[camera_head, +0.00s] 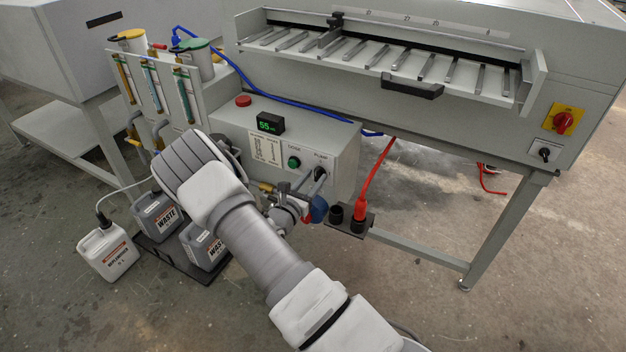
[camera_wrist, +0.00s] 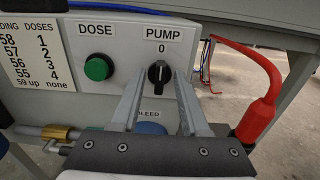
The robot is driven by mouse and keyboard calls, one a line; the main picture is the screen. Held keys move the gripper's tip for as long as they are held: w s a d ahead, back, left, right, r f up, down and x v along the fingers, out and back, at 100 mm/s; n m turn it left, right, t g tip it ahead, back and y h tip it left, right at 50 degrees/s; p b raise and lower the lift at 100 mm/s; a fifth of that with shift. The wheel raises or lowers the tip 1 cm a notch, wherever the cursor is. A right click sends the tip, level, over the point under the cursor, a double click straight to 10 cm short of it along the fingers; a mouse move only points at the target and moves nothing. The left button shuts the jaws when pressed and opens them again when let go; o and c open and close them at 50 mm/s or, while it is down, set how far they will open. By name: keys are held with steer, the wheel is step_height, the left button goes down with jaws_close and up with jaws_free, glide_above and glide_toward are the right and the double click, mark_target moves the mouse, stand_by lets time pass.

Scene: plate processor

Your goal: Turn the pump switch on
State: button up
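The pump switch (camera_wrist: 159,74) is a black rotary knob on the grey control box, below the label PUMP and a 0 mark. Its pointer stands upright, toward the 0. It also shows in the head view (camera_head: 320,173), partly behind my fingers. My gripper (camera_wrist: 161,76) is open, with one finger to the left and one to the right of the knob. Gaps show between the fingers and the knob in the wrist view. The gripper also appears in front of the box in the head view (camera_head: 309,182). I cannot tell how deep the fingertips reach.
The green DOSE button (camera_wrist: 98,68) is left of the switch. A blue part (camera_wrist: 150,128) by the BLEED label lies below, partly behind the fingers. A red hose (camera_head: 374,180) stands close on the right.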

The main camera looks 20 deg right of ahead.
jaws_close()
steer(key=shift+m, duration=0.4)
steer(key=m, duration=0.4)
steer(key=shift+s, duration=0.1)
steer(key=m, duration=0.4)
steer(key=shift+s+f, duration=0.1)
steer(key=shift+f, duration=0.1)
steer(key=m+b, duration=0.1)
steer(key=m, duration=0.4)
steer(key=shift+d+f, duration=0.1)
steer(key=shift+f, duration=0.05)
steer(key=m+b, duration=0.1)
steer(key=m, duration=0.3)
steer(key=shift+b, duration=0.35)
